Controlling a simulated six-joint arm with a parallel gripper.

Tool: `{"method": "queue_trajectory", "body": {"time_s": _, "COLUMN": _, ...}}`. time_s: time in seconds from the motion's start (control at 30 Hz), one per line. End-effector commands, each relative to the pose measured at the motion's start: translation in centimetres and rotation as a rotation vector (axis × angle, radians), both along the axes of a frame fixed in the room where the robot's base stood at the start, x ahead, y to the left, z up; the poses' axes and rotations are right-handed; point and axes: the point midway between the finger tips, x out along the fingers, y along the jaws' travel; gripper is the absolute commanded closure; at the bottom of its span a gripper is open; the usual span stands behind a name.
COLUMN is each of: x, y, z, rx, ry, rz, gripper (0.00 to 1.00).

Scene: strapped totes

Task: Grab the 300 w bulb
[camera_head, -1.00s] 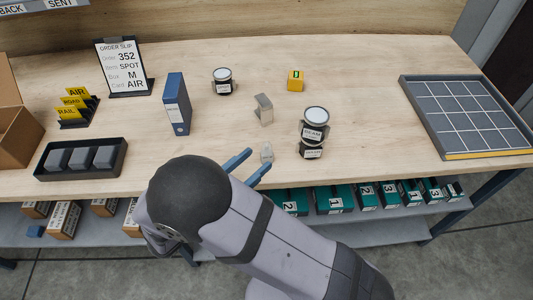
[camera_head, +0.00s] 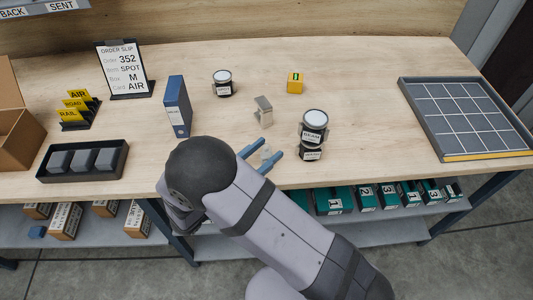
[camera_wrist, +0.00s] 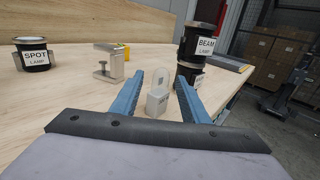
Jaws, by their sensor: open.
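The bulb (camera_wrist: 159,84) is a clear dome on a pale block base with faint lettering I cannot read. It stands upright on the table near the front edge. It also shows in the head view (camera_head: 265,152), partly hidden by my gripper. My gripper (camera_head: 263,150) is open, its two blue fingers on either side of the bulb in the head view. In the wrist view my gripper (camera_wrist: 160,95) has the bulb between and just beyond its fingers, with gaps on both sides.
Stacked dark lamp cans, the upper labelled BEAM (camera_wrist: 203,42), stand close right of the bulb. A SPOT lamp can (camera_wrist: 33,54) and a grey metal clamp-like piece (camera_wrist: 109,63) stand beyond. A blue binder (camera_head: 177,106) and order slip (camera_head: 124,68) are left. A gridded tray (camera_head: 468,115) is right.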

Motion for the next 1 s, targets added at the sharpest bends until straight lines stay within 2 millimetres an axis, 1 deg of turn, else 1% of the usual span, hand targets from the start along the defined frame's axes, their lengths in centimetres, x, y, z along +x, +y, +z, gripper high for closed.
{"method": "queue_trajectory", "body": {"time_s": 0.3, "x": 2.4, "y": -2.9, "z": 0.0, "rx": -0.001, "ry": 0.001, "rz": -0.005, "gripper": 0.59}}
{"method": "queue_trajectory", "body": {"time_s": 0.4, "x": 3.0, "y": -3.4, "z": -0.1, "rx": 0.000, "ry": 0.000, "rz": -0.003, "gripper": 0.59}}
{"method": "queue_trajectory", "body": {"time_s": 0.7, "x": 3.3, "y": -3.7, "z": -0.2, "rx": 0.000, "ry": 0.000, "rz": -0.001, "gripper": 0.59}}
{"method": "queue_trajectory", "body": {"time_s": 0.73, "x": 3.3, "y": -3.7, "z": -0.2, "rx": 0.000, "ry": 0.000, "rz": -0.001, "gripper": 0.61}}
{"method": "queue_trajectory", "body": {"time_s": 0.77, "x": 3.3, "y": -3.7, "z": -0.2, "rx": 0.000, "ry": 0.000, "rz": -0.001, "gripper": 0.68}}
{"method": "queue_trajectory", "body": {"time_s": 0.8, "x": 3.3, "y": -3.7, "z": -0.2, "rx": 0.000, "ry": 0.000, "rz": -0.001, "gripper": 0.78}}
{"method": "queue_trajectory", "body": {"time_s": 0.87, "x": 3.3, "y": -3.7, "z": -0.2, "rx": 0.000, "ry": 0.000, "rz": -0.001, "gripper": 0.92}}
{"method": "queue_trajectory", "body": {"time_s": 0.9, "x": 3.3, "y": -3.7, "z": -0.2, "rx": 0.000, "ry": 0.000, "rz": -0.001, "gripper": 0.94}}
{"method": "queue_trajectory", "body": {"time_s": 1.0, "x": 3.3, "y": -3.7, "z": -0.2, "rx": 0.000, "ry": 0.000, "rz": -0.001, "gripper": 0.94}}
